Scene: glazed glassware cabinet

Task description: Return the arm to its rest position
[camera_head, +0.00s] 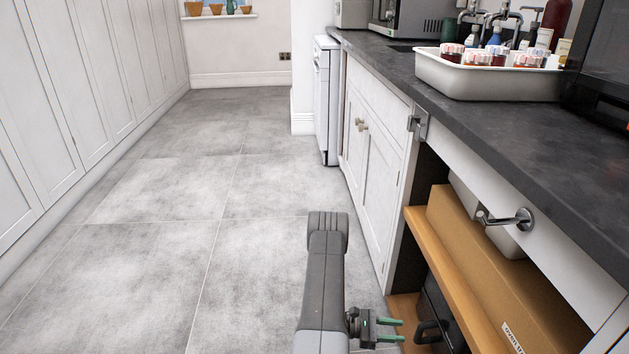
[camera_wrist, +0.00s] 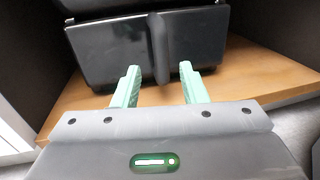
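My gripper (camera_head: 399,330) is low in the head view, in front of the open lower cabinet. Its two green fingers point right, towards a black case (camera_head: 443,312) with a dark handle. In the wrist view my gripper (camera_wrist: 160,72) is open, with a wide gap between the fingers. The black case (camera_wrist: 100,50) lies ahead of the fingertips there, on a wooden shelf. A dark upright part of it shows behind the gap. I see nothing gripped. My arm is stretched forward and low over the floor.
A wooden shelf (camera_head: 447,262) bears a cardboard box (camera_head: 500,265). A white panel with a metal handle (camera_head: 507,219) juts out under the dark worktop (camera_head: 510,130). A white tray (camera_head: 485,85) of jars stands on top. The tiled floor (camera_head: 150,270) at left is clear.

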